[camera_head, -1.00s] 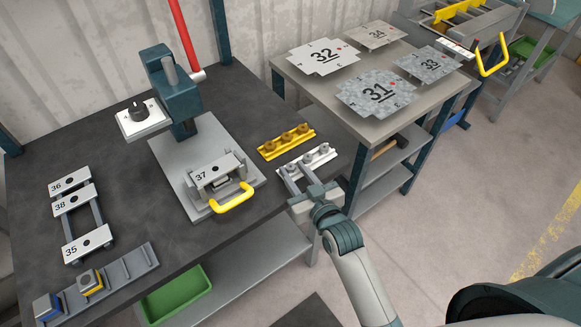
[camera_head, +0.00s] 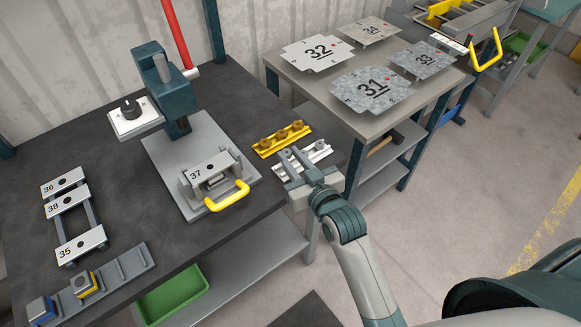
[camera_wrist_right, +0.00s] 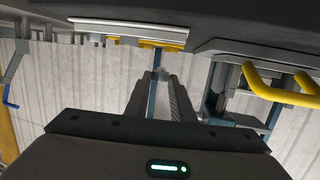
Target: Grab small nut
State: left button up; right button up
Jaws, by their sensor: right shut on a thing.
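A white holder (camera_head: 318,156) with small grey nuts lies near the right front edge of the dark workbench. My right gripper (camera_head: 282,162) is at its left end, reaching in from the front right. Its fingers are shut on a small nut, which the fingers largely hide in the head view. In the right wrist view a small grey piece, likely this nut (camera_wrist_right: 164,72), shows between the fingertips. A grey nut (camera_head: 319,146) sits at the holder's far end. My left gripper is not in view.
A yellow holder (camera_head: 281,139) with several brownish nuts lies just behind the white one. A press fixture with plate 37 (camera_head: 210,168) and a yellow handle (camera_head: 229,197) stands to the left. A side table (camera_head: 330,95) with numbered sheets stands at the back right.

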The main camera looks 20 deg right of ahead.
jog(key=s+d+r+b, duration=0.1)
jog(key=s+d+r, duration=0.1)
jog(key=d+r, duration=0.4)
jog(key=shift+s+d+r+b, duration=0.2)
jog(key=shift+s+d+b, duration=0.2)
jog(key=shift+d, duration=2.15)
jog(key=shift+w+a, duration=0.1)
